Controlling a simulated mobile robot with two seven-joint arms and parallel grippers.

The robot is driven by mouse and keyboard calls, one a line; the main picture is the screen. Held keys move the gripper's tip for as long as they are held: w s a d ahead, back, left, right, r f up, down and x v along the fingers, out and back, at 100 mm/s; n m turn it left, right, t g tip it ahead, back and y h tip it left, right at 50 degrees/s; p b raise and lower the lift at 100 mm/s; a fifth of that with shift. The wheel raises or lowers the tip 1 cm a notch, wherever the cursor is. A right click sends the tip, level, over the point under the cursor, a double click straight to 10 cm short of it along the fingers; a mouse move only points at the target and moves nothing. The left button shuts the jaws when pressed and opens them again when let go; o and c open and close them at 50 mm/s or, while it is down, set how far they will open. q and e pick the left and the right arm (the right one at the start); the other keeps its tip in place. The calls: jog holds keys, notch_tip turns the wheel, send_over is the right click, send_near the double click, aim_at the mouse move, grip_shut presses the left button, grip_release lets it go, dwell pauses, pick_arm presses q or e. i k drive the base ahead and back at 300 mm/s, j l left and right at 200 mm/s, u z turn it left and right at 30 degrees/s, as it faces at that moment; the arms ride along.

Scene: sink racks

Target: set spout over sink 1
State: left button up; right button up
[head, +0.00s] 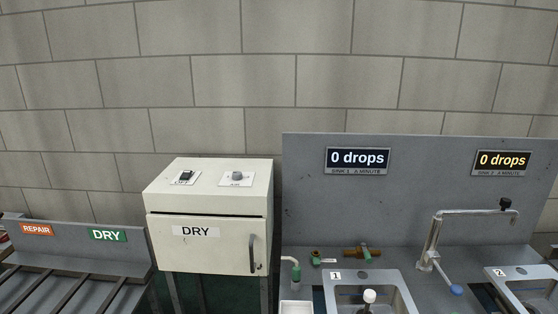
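A metal spout (468,212) rises from a base between the two sinks in the head view. Its upper arm runs to the right, with a black knob at its end, toward the sink 2 side. A lever with a blue end (456,290) slants down from the base. Sink 1 (401,289), marked with a plate "1", lies left of the spout. It holds a white-topped plug-like piece (369,296) and is cut off by the bottom edge. Sink 2 (512,285) is at the right edge, partly cut off. Neither of my grippers is in view.
A cream box labelled DRY (205,243) stands left of the sinks. Green and brass fittings (362,252) lie behind sink 1. A grey backboard (420,185) carries two displays reading 0 drops. Slatted racks (70,288) labelled REPAIR and DRY are at the far left.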

aim_at(505, 203)
jog(key=z, duration=1.3)
jog(key=i+l+u, duration=0.1)
jog(key=u, duration=0.3)
jog(key=l+u, duration=0.3)
jog(key=u, duration=0.15)
jog(key=l+u, duration=0.25)
jog(key=u, duration=0.15)
jog(key=l+u, duration=0.2)
jog(key=l, duration=0.35)
jog(key=k+l+u, duration=0.15)
jog(key=l, duration=0.35)
jog(key=i, duration=0.05)
